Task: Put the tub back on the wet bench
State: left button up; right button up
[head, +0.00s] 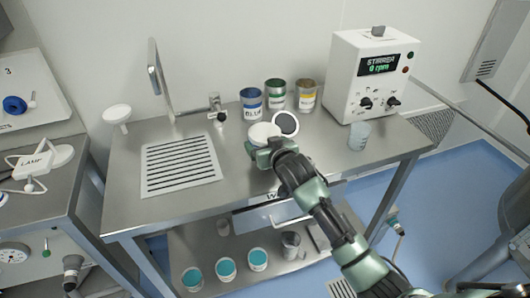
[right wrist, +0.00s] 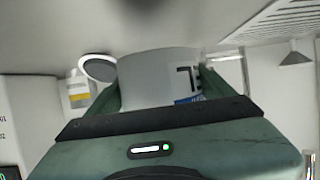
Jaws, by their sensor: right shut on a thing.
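The white tub (head: 262,131) is in the jaws of my right gripper (head: 266,150), over the middle of the steel wet bench (head: 235,180). In the right wrist view the tub (right wrist: 150,78) sits between both fingers of the gripper (right wrist: 160,95), with dark lettering and a blue patch partly showing on its side. The wrist picture appears upside down, with the bench top (right wrist: 150,25) along its upper part. I cannot tell whether the tub touches the bench. My left gripper is not in view.
A round dark disc with a pale rim (head: 285,123) is just right of the tub. Blue (head: 251,101), green (head: 275,94) and yellow (head: 306,96) labelled cans stand behind. The stirrer box (head: 372,75) and a clear beaker (head: 359,135) are right. A slotted grate (head: 180,165) lies left.

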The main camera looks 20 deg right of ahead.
jog(key=shift+f, duration=1.95)
jog(key=o, duration=1.7)
jog(key=shift+f, duration=0.1)
jog(key=shift+o, duration=0.2)
jog(key=v, duration=1.2)
jog(key=shift+r+b, duration=0.2)
jog(key=shift+b, duration=0.1)
